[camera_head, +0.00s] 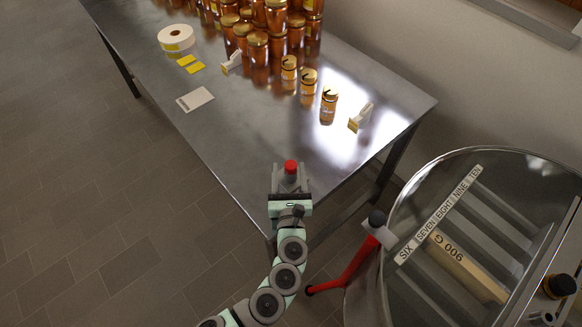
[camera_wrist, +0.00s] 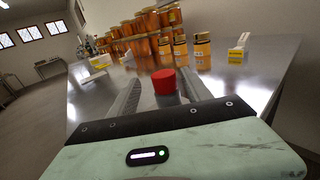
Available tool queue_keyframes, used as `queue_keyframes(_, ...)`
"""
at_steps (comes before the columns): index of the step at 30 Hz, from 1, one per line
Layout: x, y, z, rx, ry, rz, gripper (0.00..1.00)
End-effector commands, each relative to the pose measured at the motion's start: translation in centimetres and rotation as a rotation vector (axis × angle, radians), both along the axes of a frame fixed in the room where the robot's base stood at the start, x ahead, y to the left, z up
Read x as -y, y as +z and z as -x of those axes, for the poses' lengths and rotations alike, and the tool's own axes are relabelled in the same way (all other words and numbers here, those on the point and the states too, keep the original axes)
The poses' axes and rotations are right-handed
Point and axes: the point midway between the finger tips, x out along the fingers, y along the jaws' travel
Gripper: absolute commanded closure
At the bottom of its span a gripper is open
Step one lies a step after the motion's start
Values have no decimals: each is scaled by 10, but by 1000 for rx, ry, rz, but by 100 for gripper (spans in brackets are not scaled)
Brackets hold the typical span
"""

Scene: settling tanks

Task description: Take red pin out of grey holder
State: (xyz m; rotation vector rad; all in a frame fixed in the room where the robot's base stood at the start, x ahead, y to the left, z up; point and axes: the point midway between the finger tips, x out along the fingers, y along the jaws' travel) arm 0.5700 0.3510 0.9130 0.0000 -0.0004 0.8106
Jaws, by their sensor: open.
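The red pin (camera_head: 291,167) stands near the front corner of the metal table, with its round red top showing. The red top also shows in the wrist view (camera_wrist: 163,80). A small grey piece (camera_head: 291,179) under the red top looks like the grey holder; it is mostly hidden by my gripper. My gripper (camera_head: 290,176) is open, with one finger on each side of the pin. In the wrist view its fingers (camera_wrist: 159,87) are spread, with the red top between them. I cannot tell whether either finger touches the pin or holder.
Several honey jars (camera_head: 258,47) stand at the back of the metal table (camera_head: 225,125). Small jars (camera_head: 328,104) and a white-yellow stand (camera_head: 361,116) are nearer. A label roll (camera_head: 176,38) and white card (camera_head: 195,99) lie left. A round tank (camera_head: 385,290) stands right.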

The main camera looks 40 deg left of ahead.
Motion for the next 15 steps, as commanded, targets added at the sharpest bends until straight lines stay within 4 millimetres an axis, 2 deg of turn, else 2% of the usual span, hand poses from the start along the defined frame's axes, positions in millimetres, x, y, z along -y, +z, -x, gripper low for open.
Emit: queue_keyframes(15,-32,-2,-38,1,2,1,43)
